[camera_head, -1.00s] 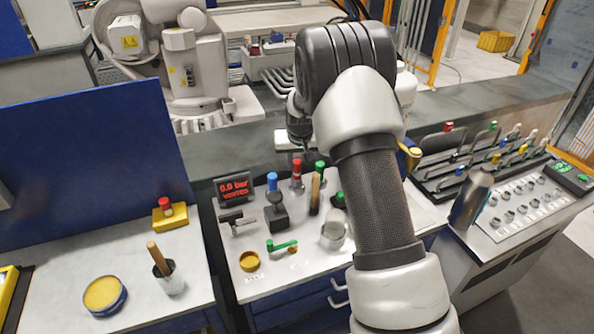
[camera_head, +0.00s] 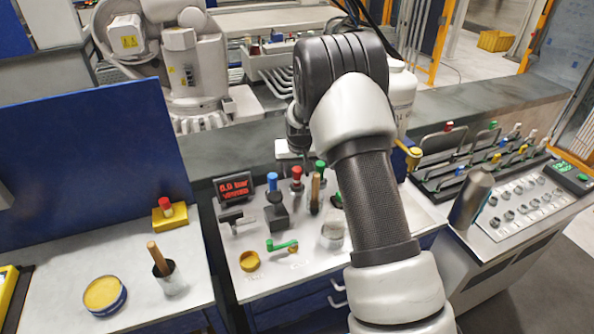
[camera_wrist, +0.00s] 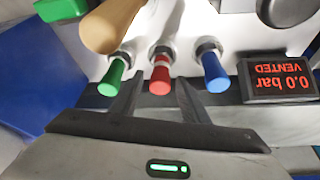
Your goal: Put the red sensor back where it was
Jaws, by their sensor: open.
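The red sensor (camera_wrist: 160,76) stands upright in a metal fitting, between the green sensor (camera_wrist: 114,76) and the blue sensor (camera_wrist: 214,75). My gripper (camera_wrist: 158,86) is open, with one dark finger on each side of the red sensor's cap. I cannot tell whether either finger touches it. In the head view the red sensor (camera_head: 296,175) stands on the white panel, between the blue sensor (camera_head: 272,181) and the green sensor (camera_head: 320,167). My arm hides most of the gripper there.
A display (camera_head: 234,188) left of the sensors reads 0.0 bar, vented. A wooden handle (camera_wrist: 108,26) stands close to the red and green sensors. A green lever (camera_head: 283,245) and a yellow ring (camera_head: 250,261) are nearer the front. A blue partition (camera_head: 85,165) stands left.

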